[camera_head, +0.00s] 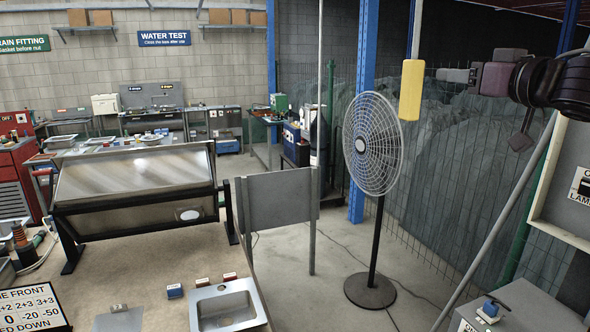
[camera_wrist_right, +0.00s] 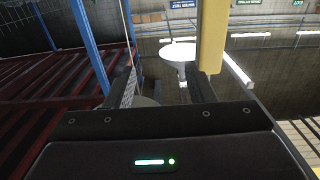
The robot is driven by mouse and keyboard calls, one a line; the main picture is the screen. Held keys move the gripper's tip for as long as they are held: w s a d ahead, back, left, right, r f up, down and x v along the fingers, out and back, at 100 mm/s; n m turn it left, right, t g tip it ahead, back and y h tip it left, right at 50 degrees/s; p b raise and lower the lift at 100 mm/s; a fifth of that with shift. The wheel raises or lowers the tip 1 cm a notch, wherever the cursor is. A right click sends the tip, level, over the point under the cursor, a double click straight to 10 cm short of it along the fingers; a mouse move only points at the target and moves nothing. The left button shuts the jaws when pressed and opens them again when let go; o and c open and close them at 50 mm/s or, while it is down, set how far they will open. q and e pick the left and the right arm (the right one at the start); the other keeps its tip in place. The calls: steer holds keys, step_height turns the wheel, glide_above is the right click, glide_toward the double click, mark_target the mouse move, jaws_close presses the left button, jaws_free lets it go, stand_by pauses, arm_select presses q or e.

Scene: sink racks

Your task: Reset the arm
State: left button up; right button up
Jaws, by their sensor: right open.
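My right arm comes in from the upper right in the head view and is raised high. My right gripper (camera_head: 460,76) points left there, in the air. In the right wrist view the two fingers of the right gripper (camera_wrist_right: 161,88) stand apart with a gap between them, and nothing is held. A yellow block (camera_head: 411,90) hangs to the left of the gripper in the head view, apart from it. The yellow block also shows in the wrist view (camera_wrist_right: 212,35), beyond the right-hand finger. My left gripper is not in view.
A standing fan (camera_head: 373,145) is left of and below the gripper. A workbench (camera_head: 140,285) holds a tilted glass-fronted box (camera_head: 135,180) and a small metal sink (camera_head: 226,306). A grey cabinet (camera_head: 525,308) is at the lower right. A wire fence runs behind.

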steer(key=w+a+f+m+g+b, duration=0.1)
steer(key=w+f, duration=0.3)
steer(key=f, duration=0.7)
steer(key=w+a+f+g+b, duration=0.1)
steer(key=w+f, duration=0.3)
steer(key=f, duration=0.7)
steer(key=w+a+f+m+g+b, duration=0.15)
steer(key=w+f, duration=0.25)
steer(key=f, duration=0.7)
steer(key=s+f+g+h+b, duration=0.15)
steer(key=s+f, duration=0.25)
steer(key=f, duration=1.6)
steer(key=s+f+g+h+b, duration=0.1)
steer(key=s+f+g, duration=0.15)
steer(key=f, duration=1.75)
steer(key=s+a+f+g+h+b, duration=0.2)
steer(key=s+f+g, duration=0.2)
steer(key=s+f, duration=2.5)
steer(key=s+f+g, duration=0.1)
steer(key=s+f, duration=0.4)
steer(key=s, duration=0.5)
steer(key=s+f+g+h+b, duration=0.1)
steer(key=s+f, duration=0.3)
steer(key=s, duration=0.6)
steer(key=s+a+f+g+b, duration=0.1)
steer(key=s+f, duration=0.4)
steer(key=s, duration=0.5)
steer(key=shift+f+n+g+h, duration=0.35)
steer(key=shift+n+g, duration=0.1)
steer(key=shift+g, duration=0.3)
